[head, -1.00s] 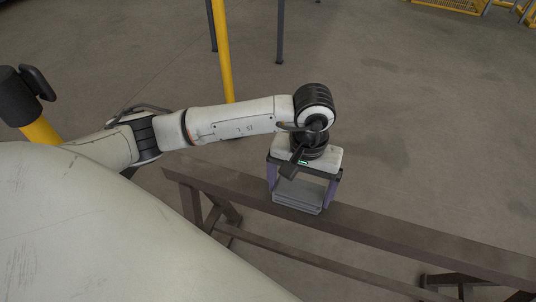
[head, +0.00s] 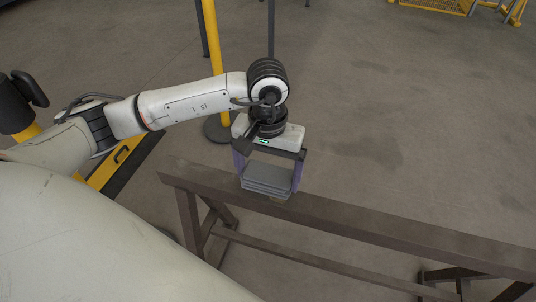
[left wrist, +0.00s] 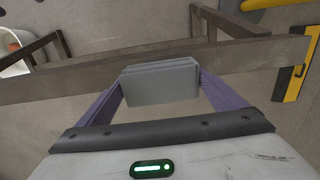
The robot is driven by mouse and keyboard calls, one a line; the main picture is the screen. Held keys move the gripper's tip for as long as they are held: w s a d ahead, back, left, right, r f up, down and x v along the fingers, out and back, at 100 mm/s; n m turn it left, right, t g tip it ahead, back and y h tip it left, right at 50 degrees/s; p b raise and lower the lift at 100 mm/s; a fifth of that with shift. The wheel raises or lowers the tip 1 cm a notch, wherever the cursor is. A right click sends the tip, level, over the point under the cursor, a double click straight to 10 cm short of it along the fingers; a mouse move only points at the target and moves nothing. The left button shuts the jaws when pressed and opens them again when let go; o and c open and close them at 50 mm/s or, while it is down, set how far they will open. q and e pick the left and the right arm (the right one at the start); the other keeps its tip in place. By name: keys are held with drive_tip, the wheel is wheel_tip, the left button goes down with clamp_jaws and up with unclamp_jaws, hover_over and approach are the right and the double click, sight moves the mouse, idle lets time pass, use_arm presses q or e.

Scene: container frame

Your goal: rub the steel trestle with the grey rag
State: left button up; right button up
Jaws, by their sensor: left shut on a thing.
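The steel trestle (head: 345,222) is a long dark brownish beam on splayed legs, running from left of centre to the lower right in the head view. It also crosses the left wrist view (left wrist: 60,82). My left gripper (head: 268,183) is over the left part of its top beam, with purple fingers pointing down. It is shut on the grey rag (head: 266,173), a flat folded grey block, which also shows in the left wrist view (left wrist: 160,84). The rag overlaps the beam; I cannot tell if it touches. A small tan patch shows just below the rag. My right gripper is out of view.
A yellow post (head: 212,40) on a dark round base stands behind the trestle. A yellow and black floor piece (head: 118,160) lies to the left. Yellow framework (head: 436,4) is at the far upper right. The floor right of the gripper is open.

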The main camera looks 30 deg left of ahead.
use_arm(q)
wheel_tip(320, 180, up, 2)
drive_tip(key=shift+a+p, duration=0.1)
drive_tip(key=shift+p, duration=0.25)
drive_tip(key=shift+r+p, duration=0.75)
drive_tip(key=shift+r, duration=0.85)
drive_tip(key=shift+r, duration=0.1)
